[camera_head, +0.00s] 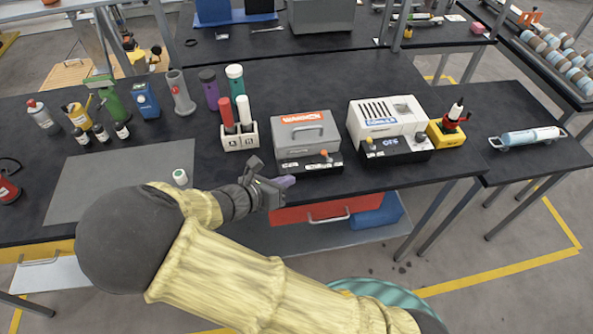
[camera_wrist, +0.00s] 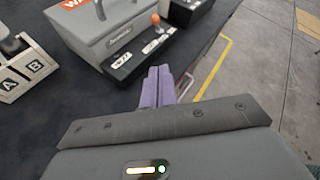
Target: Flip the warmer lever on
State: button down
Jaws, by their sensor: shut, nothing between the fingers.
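The warmer (camera_head: 306,136) is a grey box with a handle and an orange label on top, standing on the black bench. A black control strip (camera_head: 308,163) runs along its front, and it also shows in the wrist view (camera_wrist: 125,66). A small lever with an orange knob (camera_head: 324,153) stands on the strip's right part; the knob shows in the wrist view too (camera_wrist: 156,19). My gripper (camera_head: 286,182) is shut and empty, its purple fingers together in the wrist view (camera_wrist: 159,82). It is in front of the strip, apart from the lever.
A white-topped unit (camera_head: 386,119) with its own black front panel stands right of the warmer. A white A/B holder (camera_head: 240,136) with red and white tubes stands left. A red drawer (camera_head: 318,211) is below the bench edge.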

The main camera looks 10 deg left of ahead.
aim_at(326, 156)
jog(key=x, duration=0.8)
jog(key=shift+w+d+f+p, duration=0.15)
jog(key=shift+d+f+p, duration=0.1)
jog(key=shift+p, duration=0.1)
jog(key=w, duration=0.1)
jog(key=w+d, duration=0.1)
jog(key=w+r+p, duration=0.1)
jog(key=shift+w+d, duration=0.1)
jog(key=shift+d, duration=0.2)
jog(key=shift+w+d, duration=0.1)
jog(key=shift+w, duration=0.2)
jog(key=shift+w, duration=0.15)
